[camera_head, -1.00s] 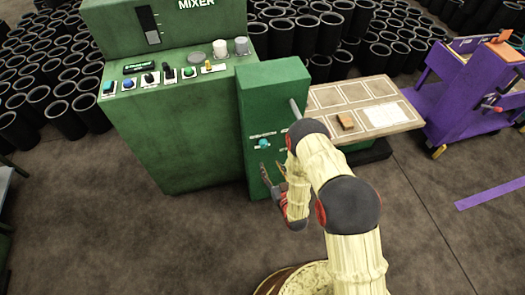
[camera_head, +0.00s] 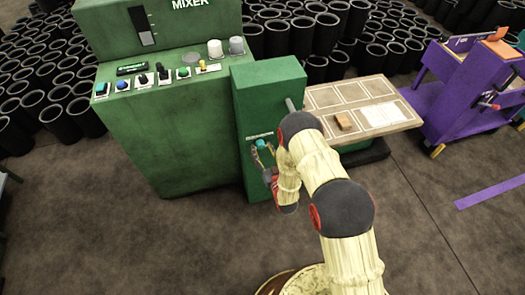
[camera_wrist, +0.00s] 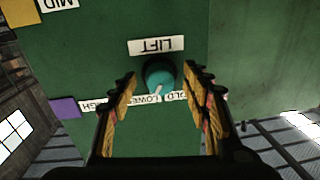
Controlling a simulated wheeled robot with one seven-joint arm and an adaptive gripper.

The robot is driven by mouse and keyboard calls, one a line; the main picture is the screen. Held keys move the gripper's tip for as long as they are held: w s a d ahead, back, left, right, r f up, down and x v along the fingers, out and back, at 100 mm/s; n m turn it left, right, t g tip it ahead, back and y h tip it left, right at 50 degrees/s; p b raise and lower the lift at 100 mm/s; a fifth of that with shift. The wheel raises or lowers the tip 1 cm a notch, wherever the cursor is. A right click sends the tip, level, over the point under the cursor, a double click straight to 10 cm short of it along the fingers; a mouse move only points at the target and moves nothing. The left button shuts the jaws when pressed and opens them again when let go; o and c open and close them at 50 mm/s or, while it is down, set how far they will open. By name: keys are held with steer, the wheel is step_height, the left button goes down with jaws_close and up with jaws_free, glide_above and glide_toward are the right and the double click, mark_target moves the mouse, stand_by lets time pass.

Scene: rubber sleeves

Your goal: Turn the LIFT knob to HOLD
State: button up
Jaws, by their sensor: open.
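The LIFT knob (camera_wrist: 160,76) is a round teal knob with a pale pointer line on the green panel. It also shows in the head view (camera_head: 261,143). The LIFT label (camera_wrist: 156,45) appears upside down in the wrist view. The pointer slants towards the LOWER label (camera_wrist: 150,99). The HOLD label (camera_wrist: 176,96) sits beside it, partly hidden by a finger. My gripper (camera_head: 263,152) is open in front of the panel, its fingers on either side of the knob. I cannot tell whether they touch it.
The green mixer console (camera_head: 170,130) with buttons and switches stands left of the panel box (camera_head: 268,85). A beige table (camera_head: 350,105) with a small brown block is right of it. A purple cart (camera_head: 455,95) stands farther right. Black sleeves fill the back.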

steer(key=c, duration=1.2)
steer(key=shift+o, duration=0.2)
